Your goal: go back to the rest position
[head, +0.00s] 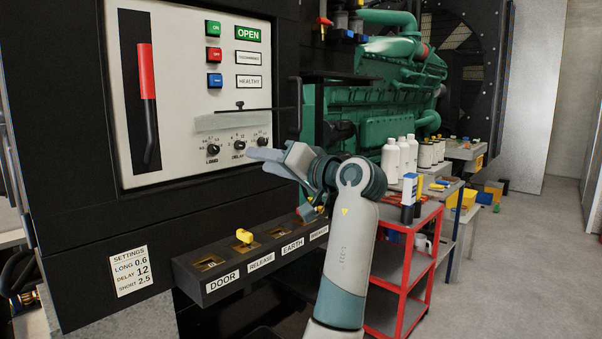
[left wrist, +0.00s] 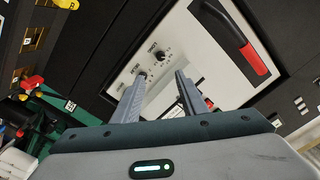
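My left gripper (head: 264,157) is in front of the white breaker panel (head: 180,100), just below and right of the knobs. In the left wrist view its two fingers (left wrist: 158,95) stand apart with nothing between them. The panel has a black lever with a red grip (head: 146,72), raised upright, also seen in the left wrist view (left wrist: 254,60). Three black knobs, long (head: 213,150), delay (head: 239,146) and short (head: 262,142), sit below a clear flap (head: 235,119). The gripper looks apart from the knobs. My right gripper is out of view.
A black key ledge (head: 225,285) juts out below the panel, with a yellow key (head: 244,236) at the release slot. A red trolley (head: 405,300) stands right, close to my arm. A green engine (head: 375,115) is behind. The floor at right (head: 510,270) is clear.

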